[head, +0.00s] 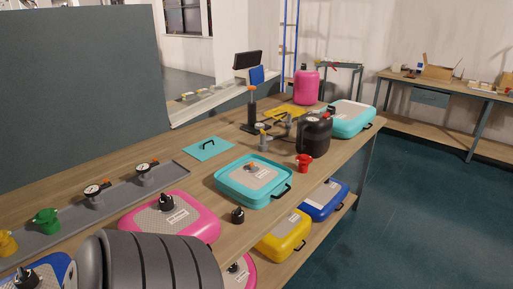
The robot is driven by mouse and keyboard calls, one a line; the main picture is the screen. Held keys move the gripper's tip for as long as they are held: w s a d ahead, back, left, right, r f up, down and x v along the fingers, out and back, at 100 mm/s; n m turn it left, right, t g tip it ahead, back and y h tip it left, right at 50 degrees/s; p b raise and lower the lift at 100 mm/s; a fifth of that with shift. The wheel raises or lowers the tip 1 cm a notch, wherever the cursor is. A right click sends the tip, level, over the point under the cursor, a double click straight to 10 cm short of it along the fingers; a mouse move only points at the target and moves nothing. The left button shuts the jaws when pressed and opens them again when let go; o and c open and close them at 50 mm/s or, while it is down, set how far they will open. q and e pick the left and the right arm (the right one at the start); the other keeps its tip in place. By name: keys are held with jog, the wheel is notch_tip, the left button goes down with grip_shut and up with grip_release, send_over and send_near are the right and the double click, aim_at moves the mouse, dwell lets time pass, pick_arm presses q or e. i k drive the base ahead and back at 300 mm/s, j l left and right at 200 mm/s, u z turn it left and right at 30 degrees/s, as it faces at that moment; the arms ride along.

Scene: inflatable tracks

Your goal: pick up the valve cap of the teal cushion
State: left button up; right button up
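A teal cushion (228,184) with a grey patterned top and a pale label lies at the middle of the table. A small orange part shows on its top where the pink cushion has a black cap. A small black cap (238,216) stands on the wood just in front of the teal cushion, apart from it. A second teal cushion (350,112) lies at the far right end of the table; no cap is clear on it. Neither gripper shows. A large grey ribbed form, seemingly my arm, fills the lower left.
A pink cushion (197,213) with a black cap (166,202) lies left of the loose cap. A red fitting (304,163), black canister (314,136) and pump (252,110) stand farther back. Yellow (280,240) and blue (327,200) cushions lie on the lower shelf.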

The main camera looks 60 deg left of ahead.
aim_at(238, 215)
jog(key=u, duration=1.95)
